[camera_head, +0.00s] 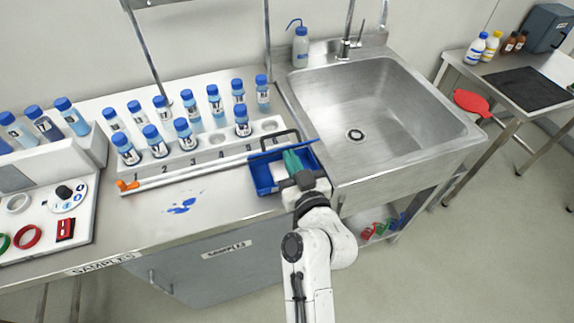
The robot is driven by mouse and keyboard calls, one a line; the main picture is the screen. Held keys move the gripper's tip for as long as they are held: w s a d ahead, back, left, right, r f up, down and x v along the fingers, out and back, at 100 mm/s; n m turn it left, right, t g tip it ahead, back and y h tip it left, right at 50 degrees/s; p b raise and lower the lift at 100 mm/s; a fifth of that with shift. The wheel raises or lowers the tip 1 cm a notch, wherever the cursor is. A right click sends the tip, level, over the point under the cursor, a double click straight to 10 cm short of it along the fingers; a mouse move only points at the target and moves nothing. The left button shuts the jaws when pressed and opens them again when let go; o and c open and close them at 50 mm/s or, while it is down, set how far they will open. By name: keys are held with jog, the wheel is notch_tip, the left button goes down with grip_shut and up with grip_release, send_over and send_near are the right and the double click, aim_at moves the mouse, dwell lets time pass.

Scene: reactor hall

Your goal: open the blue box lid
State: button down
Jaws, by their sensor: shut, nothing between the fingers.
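The blue box (263,180) stands on the steel counter, left of the sink. Its top is uncovered, with a white item (280,172) and a green item (292,160) showing inside. A thin blue strip, seemingly the lid (284,147) seen nearly edge-on, runs along the box's back edge. A black loop handle (273,135) sticks up behind it. My gripper (291,184) is shut and empty at the box's front right, and it hides that corner. I cannot tell whether it touches the box.
A rack (190,160) with several blue-capped bottles stands left of the box. A white rod (190,175) with an orange end lies before it. The sink (390,110) is on the right.

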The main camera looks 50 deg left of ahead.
jog(key=shift+w+a+r, duration=0.2)
jog(key=shift+a+r, duration=0.3)
jog(key=shift+a, duration=0.2)
jog(key=shift+b+x, duration=0.85)
jog(key=shift+x, duration=1.05)
jog(key=shift+w+a, duration=0.15)
jog(key=shift+a, duration=0.05)
jog(key=shift+w+a, duration=0.1)
jog(key=r+p+v, duration=0.1)
jog(key=r+v, duration=0.1)
jog(key=v, duration=1)
dwell(0.7)
